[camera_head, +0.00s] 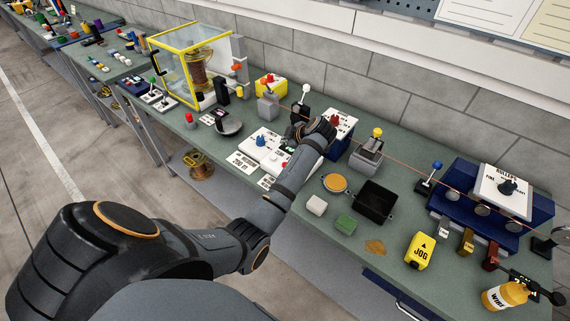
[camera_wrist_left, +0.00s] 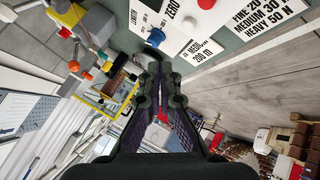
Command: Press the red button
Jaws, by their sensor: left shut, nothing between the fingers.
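A small round red button (camera_wrist_left: 204,28) shows in the left wrist view on a white panel, beside a white button and near the printed word ZERO. In the head view a small red spot (camera_head: 284,165) on the white panel (camera_head: 249,148) with a blue knob looks like the same button, partly beside my forearm. My left gripper (camera_head: 318,130) is past that panel, at the far end of my arm. In the left wrist view its dark fingers (camera_wrist_left: 163,72) are shut and empty, pointing towards the panel's edge, apart from the red button.
A second white panel with a red knob (camera_head: 335,119) stands behind my left gripper. A grey block with a yellow knob (camera_head: 376,133) is to its right. A black tray (camera_head: 374,202), a yellow JOG box (camera_head: 419,250) and a glass cabinet (camera_head: 185,62) crowd the green bench.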

